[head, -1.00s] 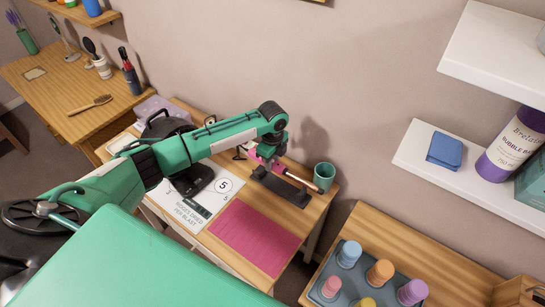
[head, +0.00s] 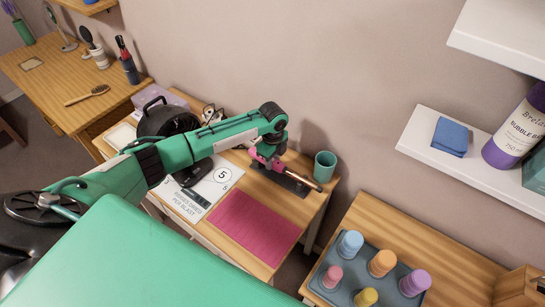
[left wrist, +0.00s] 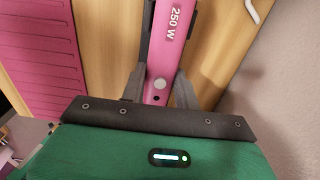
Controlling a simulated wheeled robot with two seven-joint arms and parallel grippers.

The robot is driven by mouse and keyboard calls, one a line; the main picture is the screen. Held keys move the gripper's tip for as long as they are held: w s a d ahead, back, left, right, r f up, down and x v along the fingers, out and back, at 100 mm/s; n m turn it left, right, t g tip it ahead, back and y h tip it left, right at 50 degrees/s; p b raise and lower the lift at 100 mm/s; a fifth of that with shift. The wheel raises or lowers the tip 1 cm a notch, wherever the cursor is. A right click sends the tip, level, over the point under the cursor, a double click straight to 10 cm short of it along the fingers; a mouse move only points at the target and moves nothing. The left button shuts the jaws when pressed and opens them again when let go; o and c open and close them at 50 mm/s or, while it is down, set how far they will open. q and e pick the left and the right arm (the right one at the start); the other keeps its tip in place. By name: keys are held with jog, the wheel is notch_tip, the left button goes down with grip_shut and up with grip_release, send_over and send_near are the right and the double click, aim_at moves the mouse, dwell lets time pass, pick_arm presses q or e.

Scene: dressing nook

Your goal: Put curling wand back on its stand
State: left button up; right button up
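The curling wand has a pink handle marked "250 W" (left wrist: 175,30) and a copper barrel (head: 304,181) pointing right. My left gripper (head: 262,165) is shut on the handle; in the left wrist view its two dark fingers (left wrist: 159,92) lie against both sides. The dark, flat stand (head: 286,183) is on the small wooden table, under and along the wand. The wand lies over it in the head view, and the arm hides part of both. I cannot tell whether the wand touches the stand. My right gripper is not in view.
A teal cup (head: 325,166) stands just beyond the barrel tip. A magenta mat (head: 254,228) lies in front of the stand, also in the left wrist view (left wrist: 40,60). A printed sheet (head: 205,190) and a black round item (head: 168,119) are to the left. The wall is close behind.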

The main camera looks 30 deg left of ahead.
pick_arm(q)
jog(key=o, duration=0.5)
jog(key=shift+o, duration=0.2)
notch_tip(320, 180, up, 14)
jog(key=b, duration=0.2)
dwell(0.4)
